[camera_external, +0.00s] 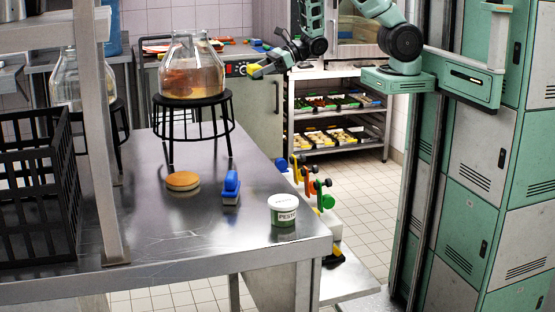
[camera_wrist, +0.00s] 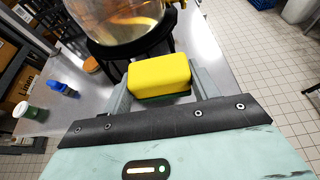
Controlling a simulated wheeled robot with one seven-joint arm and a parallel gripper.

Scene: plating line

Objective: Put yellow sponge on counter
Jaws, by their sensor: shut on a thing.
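The yellow sponge (camera_wrist: 158,74), with a dark green underside, is between the fingers of my gripper (camera_wrist: 160,88) in the wrist view. My gripper is shut on it. In the external view my gripper (camera_external: 265,68) holds the sponge (camera_external: 255,71) in the air, beyond the right edge of the steel counter and right of the glass jar. In the wrist view the sponge shows in front of the jar's black stand. The steel counter (camera_external: 150,235) has bare surface at its front and middle.
On the counter stand a glass jar (camera_external: 193,70) on a black wire stand (camera_external: 193,104), a round orange-topped item (camera_external: 183,181), a blue item (camera_external: 231,188) and a pesto tub (camera_external: 283,210). A black crate (camera_external: 35,190) and a shelf post (camera_external: 98,140) are at left.

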